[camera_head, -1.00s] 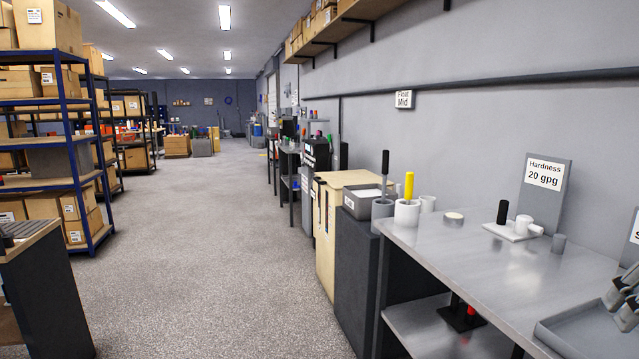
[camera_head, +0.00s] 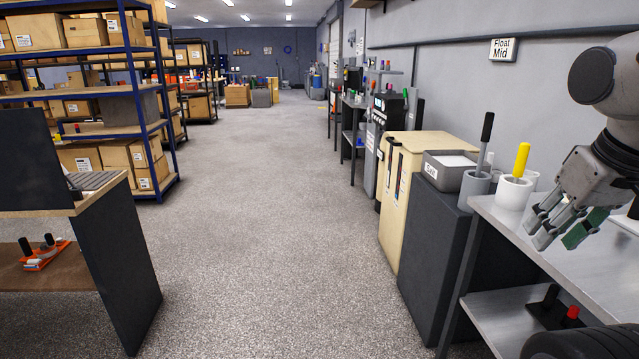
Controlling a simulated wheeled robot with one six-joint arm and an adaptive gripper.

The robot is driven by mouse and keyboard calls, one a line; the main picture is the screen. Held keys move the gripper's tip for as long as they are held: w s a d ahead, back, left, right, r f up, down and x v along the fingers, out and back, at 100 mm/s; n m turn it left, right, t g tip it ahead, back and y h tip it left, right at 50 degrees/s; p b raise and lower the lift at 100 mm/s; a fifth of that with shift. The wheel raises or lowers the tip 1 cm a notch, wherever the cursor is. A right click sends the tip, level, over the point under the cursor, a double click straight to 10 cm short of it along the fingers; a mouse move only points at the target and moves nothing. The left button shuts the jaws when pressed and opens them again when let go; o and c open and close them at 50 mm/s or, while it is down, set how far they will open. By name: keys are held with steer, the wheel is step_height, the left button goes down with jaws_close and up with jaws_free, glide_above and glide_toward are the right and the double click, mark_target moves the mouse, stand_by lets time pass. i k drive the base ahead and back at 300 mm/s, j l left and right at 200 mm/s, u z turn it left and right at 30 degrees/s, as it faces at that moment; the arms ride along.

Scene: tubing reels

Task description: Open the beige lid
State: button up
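A beige cabinet (camera_head: 403,205) stands against the right wall. Its flat beige top (camera_head: 425,143) looks like the lid and lies level, down on the body. Dark fittings show near the top of its front. My gripper (camera_head: 556,242) is at the right of the view, above the metal bench and to the right of the beige cabinet, well apart from it. Its fingers point down and left, appear spread, and hold nothing that I can see. A green part shows at one finger.
A dark cabinet (camera_head: 437,255) with a grey tray (camera_head: 450,170) stands between the beige cabinet and the metal bench (camera_head: 540,245). A dark-sided desk (camera_head: 120,255) is at left. The floor (camera_head: 270,230) between is clear.

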mark_target(417, 142)
steer(key=i+u, duration=0.3)
steer(key=i, duration=1.55)
steer(key=i+j+z, duration=0.15)
steer(key=i+z, duration=0.3)
steer(key=i, duration=0.25)
steer(key=i+j+z, duration=0.45)
steer(key=i, duration=0.2)
steer(key=i+j+z, duration=0.45)
steer(key=i+j, duration=0.1)
